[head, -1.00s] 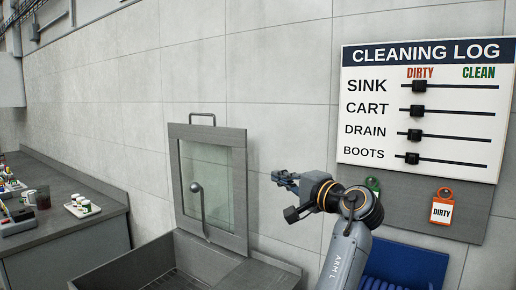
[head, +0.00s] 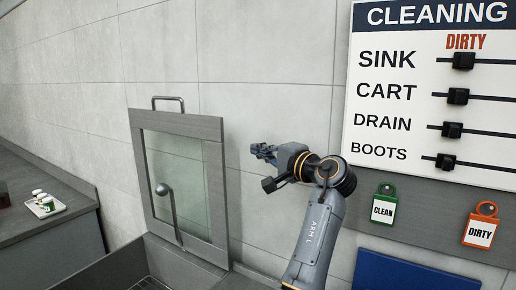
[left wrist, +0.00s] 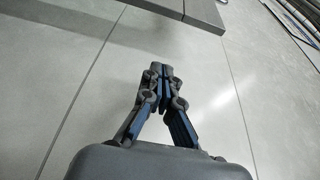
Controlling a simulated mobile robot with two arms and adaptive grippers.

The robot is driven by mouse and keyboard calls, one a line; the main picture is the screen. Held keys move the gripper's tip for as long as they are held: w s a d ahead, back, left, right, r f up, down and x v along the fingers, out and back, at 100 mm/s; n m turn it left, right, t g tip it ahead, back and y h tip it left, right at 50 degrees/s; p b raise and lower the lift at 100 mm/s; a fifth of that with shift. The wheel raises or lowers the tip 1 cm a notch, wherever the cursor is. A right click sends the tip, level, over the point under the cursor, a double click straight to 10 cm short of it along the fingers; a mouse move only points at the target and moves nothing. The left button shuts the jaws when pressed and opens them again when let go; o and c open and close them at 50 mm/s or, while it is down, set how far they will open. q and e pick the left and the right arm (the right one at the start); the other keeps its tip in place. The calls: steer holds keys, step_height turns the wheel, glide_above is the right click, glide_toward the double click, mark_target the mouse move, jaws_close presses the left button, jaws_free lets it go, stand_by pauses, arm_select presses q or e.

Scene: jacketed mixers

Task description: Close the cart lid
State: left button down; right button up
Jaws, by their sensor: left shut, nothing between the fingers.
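The lid (head: 216,200), a grey frame with a clear pane and a bar handle (head: 168,98) on its top edge, stands upright at the back of a grey basin-like cart (head: 185,268). Only part of the cart shows at the bottom of the head view. My left gripper (head: 258,150) is just right of the lid in the picture, apart from it, and points left. In the left wrist view its fingertips (left wrist: 163,72) meet, with nothing between them. My right gripper is in neither view.
A ball-topped lever (head: 163,190) stands in front of the pane. A cleaning log board (head: 400,75) with sliders hangs at right, above green (head: 384,208) and orange (head: 481,230) tags. A blue object (head: 415,272) is below. A counter (head: 50,225) with a small tray is at left.

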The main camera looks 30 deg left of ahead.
mark_target(241, 143)
arm_select(q)
steer(key=p+x, duration=0.3)
steer(key=x, duration=0.5)
steer(key=shift+r, duration=0.1)
steer(key=s, duration=0.2)
steer(key=s+p, duration=0.1)
steer(key=s, duration=0.1)
steer(key=shift+f, duration=0.25)
steer(key=shift+s+d, duration=0.1)
